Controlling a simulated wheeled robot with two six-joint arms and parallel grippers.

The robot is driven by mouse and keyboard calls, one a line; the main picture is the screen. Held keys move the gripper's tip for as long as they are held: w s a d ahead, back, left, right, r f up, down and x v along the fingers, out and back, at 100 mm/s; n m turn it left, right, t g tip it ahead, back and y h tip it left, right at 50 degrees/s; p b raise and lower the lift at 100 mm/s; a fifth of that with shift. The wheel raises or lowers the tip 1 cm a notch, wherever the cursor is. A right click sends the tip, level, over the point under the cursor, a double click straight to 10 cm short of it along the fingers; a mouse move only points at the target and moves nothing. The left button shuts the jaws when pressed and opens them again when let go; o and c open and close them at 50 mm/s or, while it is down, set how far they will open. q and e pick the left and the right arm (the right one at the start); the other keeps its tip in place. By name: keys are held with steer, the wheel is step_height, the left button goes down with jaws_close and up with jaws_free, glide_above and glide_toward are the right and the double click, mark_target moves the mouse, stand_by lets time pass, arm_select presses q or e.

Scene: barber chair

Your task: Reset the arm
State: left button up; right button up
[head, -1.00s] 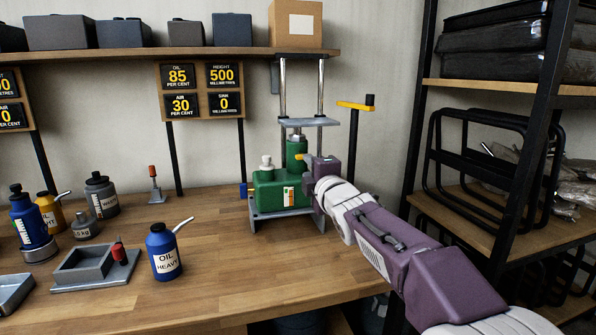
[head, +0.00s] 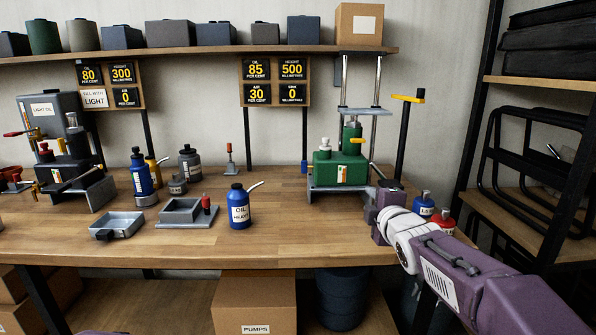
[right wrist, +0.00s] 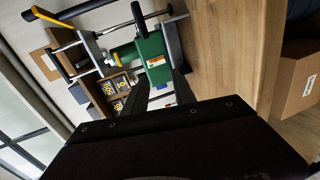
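My right arm comes in from the right in the head view, and its gripper (head: 371,205) is just in front of and to the right of the green pump unit (head: 340,168), over the bench's right end. It appears clear of the unit. In the right wrist view the two dark fingers (right wrist: 161,92) stand apart with nothing between them, and the green unit (right wrist: 153,60) shows beyond them. The unit stands upright in its grey metal frame.
The wooden bench (head: 280,225) has a blue heavy-oil can (head: 239,212), grey trays (head: 118,226) and several bottles. A blue bottle (head: 424,205) and a red one (head: 444,222) stand by my right arm. A shelf rack (head: 530,205) is at the right. The front middle of the bench is clear.

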steer(key=s+f+m+g, duration=0.4)
steer(key=s+f, duration=0.3)
steer(key=f, duration=0.5)
steer(key=s+f+m+g, duration=0.4)
steer(key=s+f, duration=0.3)
steer(key=f, duration=0.6)
steer(key=s+f+m+g, duration=0.3)
steer(key=s+f+m, duration=0.2)
steer(key=s, duration=0.4)
steer(key=s+f+m+g, duration=0.4)
steer(key=s+m, duration=0.1)
steer(key=s, duration=0.4)
step_height(320, 180, up, 24)
steer(key=p, duration=2.3)
steer(key=shift+w+f+p, duration=0.25)
steer(key=shift+w+p, duration=0.15)
steer(key=shift+w, duration=0.05)
